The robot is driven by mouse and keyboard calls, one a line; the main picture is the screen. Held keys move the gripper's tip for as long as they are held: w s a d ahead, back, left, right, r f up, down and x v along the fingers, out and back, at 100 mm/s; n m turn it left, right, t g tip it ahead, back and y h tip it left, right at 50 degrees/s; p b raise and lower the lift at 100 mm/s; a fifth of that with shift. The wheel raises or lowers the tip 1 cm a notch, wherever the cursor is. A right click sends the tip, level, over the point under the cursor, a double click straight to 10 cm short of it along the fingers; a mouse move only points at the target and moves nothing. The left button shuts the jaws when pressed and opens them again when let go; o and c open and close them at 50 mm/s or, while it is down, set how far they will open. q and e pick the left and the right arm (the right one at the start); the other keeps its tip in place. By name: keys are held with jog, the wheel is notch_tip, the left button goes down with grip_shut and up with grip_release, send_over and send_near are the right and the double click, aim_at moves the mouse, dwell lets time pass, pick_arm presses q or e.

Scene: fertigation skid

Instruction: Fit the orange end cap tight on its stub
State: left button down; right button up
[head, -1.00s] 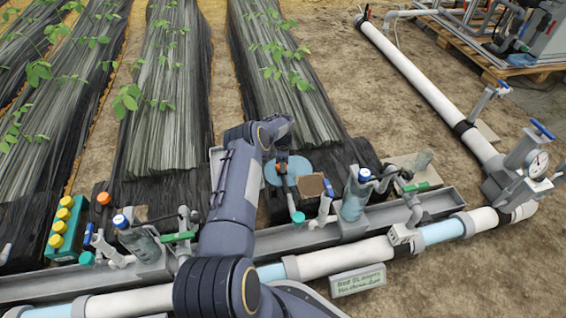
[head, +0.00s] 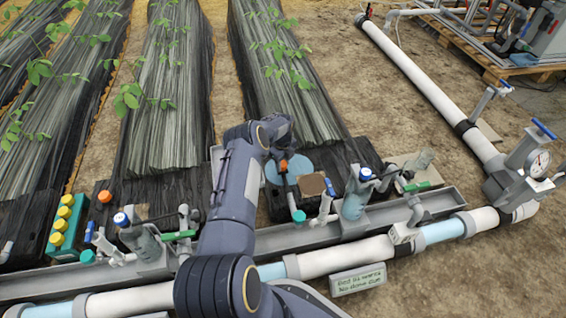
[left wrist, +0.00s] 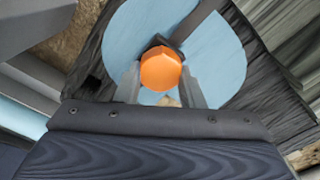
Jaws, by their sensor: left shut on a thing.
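An orange end cap (head: 284,164) shows just past the end of my left arm in the head view. In the left wrist view the orange cap (left wrist: 160,71) sits between the two grey fingers of my left gripper (left wrist: 160,88), which is shut on it. A dark pipe (head: 291,190) runs from the cap toward a teal fitting (head: 298,215); it also shows behind the cap in the left wrist view (left wrist: 201,32). The cap is at the pipe's end, but I cannot tell how far it is seated. My right gripper is not in view.
A pale blue disc (head: 303,163) lies behind the pipe. A brown block (head: 312,184) and a clear bottle (head: 354,199) stand to the right. Another orange cap-like piece (head: 104,197) is at the left, near a teal box with yellow caps (head: 64,228). A grey trough (head: 440,203) and white pipe (head: 345,258) run in front.

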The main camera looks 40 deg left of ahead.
pick_arm(q)
jog(key=c, duration=0.9)
grip_release()
jog(key=shift+s+a+f, duration=0.1)
jog(key=shift+a+f, duration=0.1)
jog(key=shift+a, duration=0.3)
jog(key=shift+d, duration=0.1)
jog(key=shift+r, duration=0.1)
jog(key=shift+r, duration=0.35)
jog(key=shift+d+r+p, duration=0.2)
jog(key=shift+r+p, duration=1.9)
jog(key=shift+r, duration=2.05)
jog(key=shift+r, duration=0.1)
